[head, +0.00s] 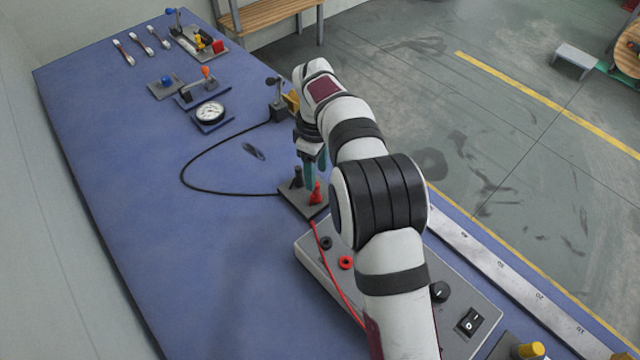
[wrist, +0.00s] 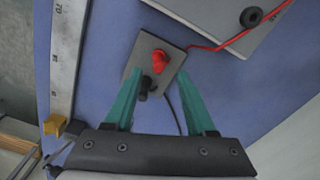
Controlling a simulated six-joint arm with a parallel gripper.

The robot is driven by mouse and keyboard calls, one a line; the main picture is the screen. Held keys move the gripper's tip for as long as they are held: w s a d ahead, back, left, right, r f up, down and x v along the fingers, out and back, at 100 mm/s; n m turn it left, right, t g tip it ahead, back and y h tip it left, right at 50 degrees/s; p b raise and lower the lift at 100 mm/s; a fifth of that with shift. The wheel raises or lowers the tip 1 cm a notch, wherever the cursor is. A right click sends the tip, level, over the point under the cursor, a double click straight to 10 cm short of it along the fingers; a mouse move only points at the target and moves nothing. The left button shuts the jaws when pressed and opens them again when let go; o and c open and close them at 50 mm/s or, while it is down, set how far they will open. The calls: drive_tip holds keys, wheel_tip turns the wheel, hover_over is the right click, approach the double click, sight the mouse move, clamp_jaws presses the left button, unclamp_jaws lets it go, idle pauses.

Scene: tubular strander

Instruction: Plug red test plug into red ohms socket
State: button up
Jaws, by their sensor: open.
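The red test plug (head: 315,194) stands in a small grey holder (head: 290,204) beside a black plug (head: 297,177), with a red lead running to the meter box. In the wrist view the red plug (wrist: 158,62) lies ahead of and between the teal fingers, with the black plug (wrist: 145,86) nearer to them. My gripper (head: 315,172) is open and empty, right at the holder; in the wrist view its fingers (wrist: 160,84) stand apart on either side of the plugs. The red socket (head: 346,262) is on the grey meter box (head: 318,268), next to a black socket (head: 326,242).
My arm covers part of the meter box, which also has a knob (head: 439,291) and a rocker switch (head: 470,322). A steel ruler (head: 500,262) lies along the right edge. A black cable (head: 183,165) loops across the bench. The bench's left middle is clear.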

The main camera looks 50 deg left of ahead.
sight(316, 189)
wheel_tip(316, 189, down, 7)
drive_tip(key=shift+a+f, duration=0.1)
drive_tip(key=shift+a, duration=0.05)
clamp_jaws()
